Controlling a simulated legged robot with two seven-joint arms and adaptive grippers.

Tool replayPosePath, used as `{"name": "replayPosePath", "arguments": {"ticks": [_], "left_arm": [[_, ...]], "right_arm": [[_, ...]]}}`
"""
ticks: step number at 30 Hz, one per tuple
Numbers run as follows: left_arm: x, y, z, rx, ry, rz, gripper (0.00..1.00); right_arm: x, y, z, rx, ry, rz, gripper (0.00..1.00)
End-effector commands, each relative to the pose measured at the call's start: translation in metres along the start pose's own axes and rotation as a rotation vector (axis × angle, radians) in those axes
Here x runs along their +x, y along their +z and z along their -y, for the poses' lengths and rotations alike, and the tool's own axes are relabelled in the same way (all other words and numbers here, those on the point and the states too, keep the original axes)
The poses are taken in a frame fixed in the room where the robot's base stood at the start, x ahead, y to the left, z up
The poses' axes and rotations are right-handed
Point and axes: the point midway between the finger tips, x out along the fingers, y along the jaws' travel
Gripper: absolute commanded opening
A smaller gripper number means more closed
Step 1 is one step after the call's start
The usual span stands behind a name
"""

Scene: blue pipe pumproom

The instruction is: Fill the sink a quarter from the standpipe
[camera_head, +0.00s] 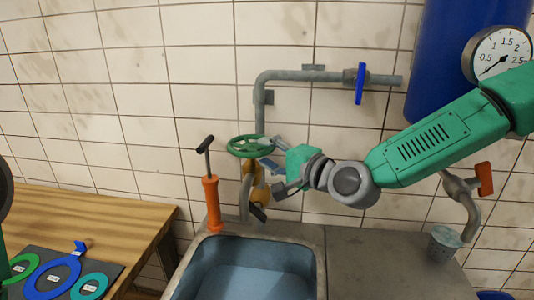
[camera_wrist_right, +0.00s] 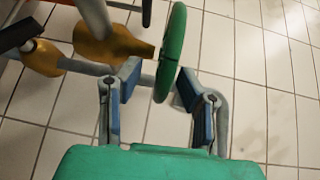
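The sink (camera_head: 317,250) is at the bottom centre of the head view; its basin looks blue inside, and I cannot tell whether it holds water. The grey standpipe (camera_head: 260,117) comes down the wall behind it, with a brass body (camera_wrist_right: 105,45) and a green handwheel (camera_head: 250,146). In the right wrist view the handwheel (camera_wrist_right: 172,50) stands edge-on. My right gripper (camera_head: 268,165) is beside the handwheel. Its two blue-padded fingers (camera_wrist_right: 160,88) are spread apart, with the wheel's lower rim near the gap between them. Contact is unclear. My left gripper is not in view.
An orange hand pump (camera_head: 212,203) stands at the sink's back left. A blue-handled valve (camera_head: 360,83) is on the upper pipe. A wooden bench (camera_head: 95,217) with coloured rings is at left.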

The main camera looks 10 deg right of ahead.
Motion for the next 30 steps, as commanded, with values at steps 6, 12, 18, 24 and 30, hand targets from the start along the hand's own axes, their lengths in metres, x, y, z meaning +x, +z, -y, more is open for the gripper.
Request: {"name": "replayPosePath", "arguments": {"ticks": [6, 12, 18, 24, 30], "left_arm": [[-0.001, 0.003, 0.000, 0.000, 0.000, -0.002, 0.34], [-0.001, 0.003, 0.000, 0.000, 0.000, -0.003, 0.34], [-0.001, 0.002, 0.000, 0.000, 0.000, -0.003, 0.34], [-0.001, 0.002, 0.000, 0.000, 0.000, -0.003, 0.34], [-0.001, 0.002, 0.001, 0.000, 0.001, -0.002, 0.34]], "right_arm": [[-0.004, 0.000, 0.002, -0.001, -0.003, 0.000, 0.33], [-0.034, -0.001, 0.002, 0.002, -0.004, 0.000, 0.33], [-0.078, -0.002, 0.000, 0.004, -0.002, -0.002, 0.33], [-0.108, -0.003, -0.001, 0.003, -0.001, -0.002, 0.33], [-0.118, -0.002, -0.001, 0.001, 0.000, 0.000, 0.33]]}}
